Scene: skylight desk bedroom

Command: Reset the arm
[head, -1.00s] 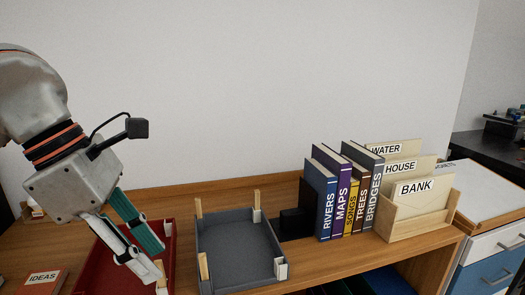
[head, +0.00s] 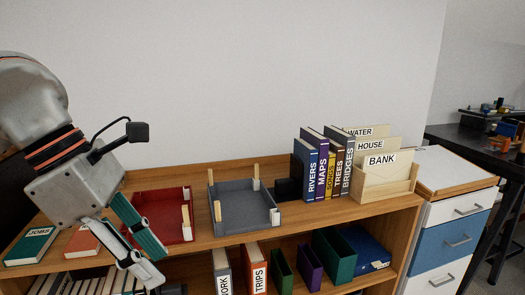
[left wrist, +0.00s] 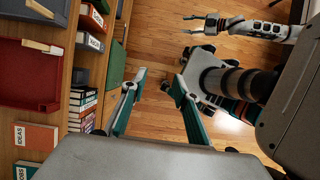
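My left gripper (head: 150,262) hangs in front of the desk-top shelf at the left of the head view, pointing down and to the right. It overlaps the red tray in the picture. In the left wrist view (left wrist: 161,74) its two teal fingers stand apart with only wood floor between them, so it is open and empty. My right gripper (left wrist: 187,24) shows small at the top of the left wrist view, its fingers apart over the floor with nothing seen between them. It is outside the head view.
On the shelf top stand a red tray (head: 165,210), a grey tray (head: 243,214), upright books (head: 324,170) and a wooden file holder (head: 385,188). Books IDEAS (left wrist: 37,136) and JOBS (head: 30,246) lie at left. More books fill the lower shelf. Drawers (head: 450,243) stand right.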

